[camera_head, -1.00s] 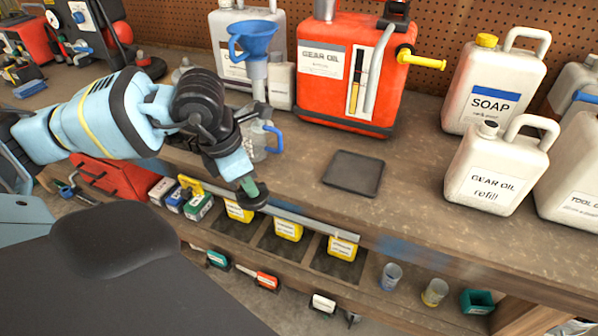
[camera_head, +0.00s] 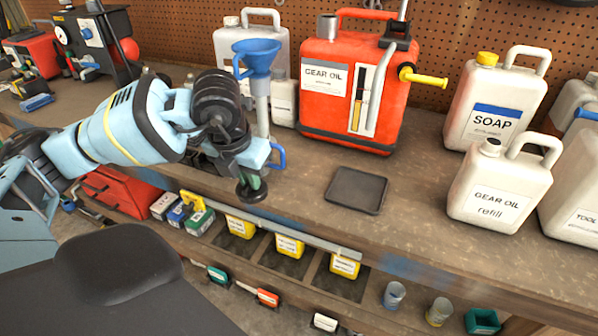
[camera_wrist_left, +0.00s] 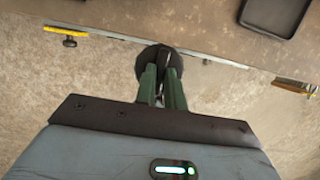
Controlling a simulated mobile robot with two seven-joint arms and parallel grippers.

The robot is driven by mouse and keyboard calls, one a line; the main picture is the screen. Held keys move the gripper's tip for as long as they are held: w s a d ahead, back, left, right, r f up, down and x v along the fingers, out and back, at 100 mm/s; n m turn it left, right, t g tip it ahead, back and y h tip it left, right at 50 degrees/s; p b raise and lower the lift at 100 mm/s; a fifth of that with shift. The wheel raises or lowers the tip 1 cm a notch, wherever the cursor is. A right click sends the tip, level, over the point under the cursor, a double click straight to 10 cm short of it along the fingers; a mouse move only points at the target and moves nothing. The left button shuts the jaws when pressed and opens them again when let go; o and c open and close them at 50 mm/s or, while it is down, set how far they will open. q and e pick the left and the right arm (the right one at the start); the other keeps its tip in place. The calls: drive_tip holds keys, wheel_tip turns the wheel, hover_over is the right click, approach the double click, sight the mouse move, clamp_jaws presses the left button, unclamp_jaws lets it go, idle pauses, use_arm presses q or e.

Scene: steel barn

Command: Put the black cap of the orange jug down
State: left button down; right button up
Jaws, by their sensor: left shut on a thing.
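My left gripper (camera_head: 250,180) is shut on the round black cap (camera_head: 253,194), which hangs below the fingertips at the bench's front edge. The left wrist view shows the green fingers (camera_wrist_left: 161,84) closed on the black cap (camera_wrist_left: 174,64), with the bench edge behind it. The orange jug (camera_head: 395,120), labelled "GEAR OIL", stands upright on the bench, beyond and right of the gripper. I cannot tell the exact gap between cap and bench. My right gripper is in neither current view.
A shallow black tray (camera_head: 357,190) lies on the bench right of the gripper and shows in the wrist view (camera_wrist_left: 277,14). A blue funnel (camera_head: 257,58) stands behind the gripper. White jugs (camera_head: 498,185) stand at right. Yellow containers (camera_head: 289,245) sit below the edge.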

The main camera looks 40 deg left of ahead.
use_arm(q)
drive_tip(key=w+d+f+p, duration=0.1)
drive_tip(key=w+d, duration=0.1)
drive_tip(key=w, duration=1)
drive_tip(key=shift+d, duration=0.4)
drive_tip(key=shift+f, duration=0.1)
drive_tip(key=x, duration=0.3)
drive_tip(key=shift+d+f, duration=0.2)
drive_tip(key=shift+f, duration=0.1)
drive_tip(key=shift+f, duration=0.2)
drive_tip(key=c, duration=1.5)
unclamp_jaws()
